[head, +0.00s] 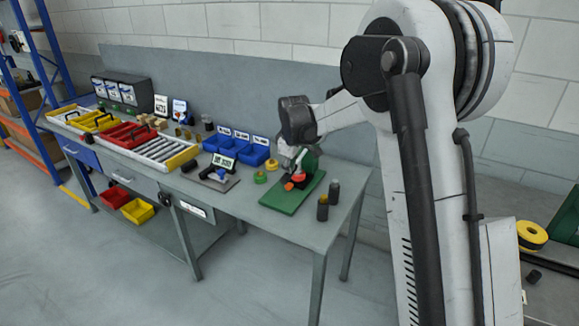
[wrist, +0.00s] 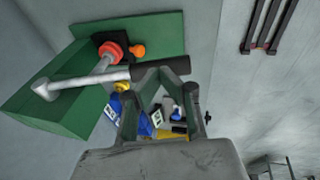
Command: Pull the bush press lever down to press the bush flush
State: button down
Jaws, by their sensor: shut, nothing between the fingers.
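The bush press (head: 311,161) stands on a green base plate (head: 284,207) at the right end of the bench. In the wrist view its green body (wrist: 52,102) fills the left side, with a red-orange round part (wrist: 109,50) beside a silver shaft. The press lever is a silver bar (wrist: 85,82) ending in a black handle (wrist: 163,67). My gripper (wrist: 162,72) is shut and empty, its fingertips together at the black handle. I cannot tell whether they touch it. In the head view my gripper is over the press and its fingertips are hard to make out. The bush cannot be clearly identified.
Two dark cylinders (head: 323,208) stand right of the base plate. A small fixture (head: 217,178) and a roller tray (head: 165,150) are further left.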

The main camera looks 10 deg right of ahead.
jog(key=shift+f, duration=0.1)
jog(key=shift+f+b, duration=0.55)
jog(key=shift+b, duration=0.35)
jog(key=shift+r, duration=0.1)
